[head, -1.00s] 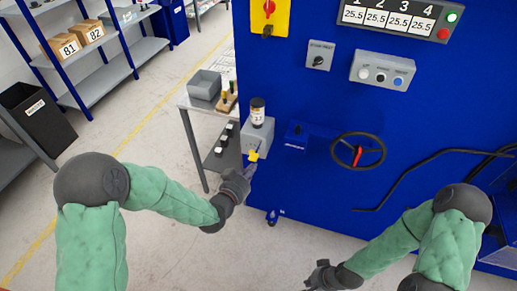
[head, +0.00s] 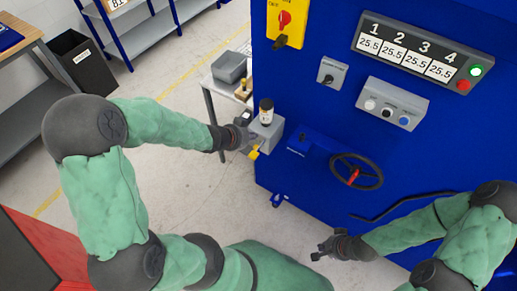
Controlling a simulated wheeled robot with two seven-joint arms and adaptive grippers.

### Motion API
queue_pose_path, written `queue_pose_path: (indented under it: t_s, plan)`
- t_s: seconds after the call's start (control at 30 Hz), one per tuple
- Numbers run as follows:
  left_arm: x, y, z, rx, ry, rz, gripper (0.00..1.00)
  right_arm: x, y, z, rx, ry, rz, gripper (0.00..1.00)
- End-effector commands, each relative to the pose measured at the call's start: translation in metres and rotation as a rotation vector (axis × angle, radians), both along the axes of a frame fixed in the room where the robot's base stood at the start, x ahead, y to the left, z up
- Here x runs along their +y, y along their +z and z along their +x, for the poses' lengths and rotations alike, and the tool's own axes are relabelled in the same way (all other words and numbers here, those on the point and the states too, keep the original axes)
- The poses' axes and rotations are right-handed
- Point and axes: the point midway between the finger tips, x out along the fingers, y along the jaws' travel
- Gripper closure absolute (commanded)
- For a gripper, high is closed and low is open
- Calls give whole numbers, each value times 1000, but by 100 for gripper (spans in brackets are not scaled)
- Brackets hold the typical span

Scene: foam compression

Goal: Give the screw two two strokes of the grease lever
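The grease pump is a grey block (head: 272,131) on the left side of the blue machine, with a dark-capped reservoir (head: 266,112) upright on top. Its lever shows a yellow grip (head: 254,152) low at the block's front left, tilted downward. My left gripper (head: 245,128) is at the block's left side, above the yellow grip. Its fingers are small and partly lost against the block, so I cannot tell if they touch it or are open. My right gripper (head: 318,251) is open and empty, low in front of the machine. The display (head: 420,52) reads 25.5 under 1, 2, 3 and 4.
A handwheel (head: 356,171) with a red handle is right of the pump. A button box (head: 392,104) and a selector switch box (head: 332,72) are on the machine face. A small table with a grey bin (head: 229,67) stands behind the pump. The floor in front is clear.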

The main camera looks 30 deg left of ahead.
Motion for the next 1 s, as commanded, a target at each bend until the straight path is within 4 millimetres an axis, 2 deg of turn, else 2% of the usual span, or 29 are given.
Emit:
queue_pose_path:
  t_s: [0.47,0.67,1.0]
  plan:
    - [0,-6,0,-1,0,-1,100,0,-6,0,1,0,0,100]
    - [-1,-22,0,0,1,-2,100,0,-22,0,0,0,0,100]
    - [0,-59,0,-2,-1,-1,100,0,-59,0,0,0,0,100]
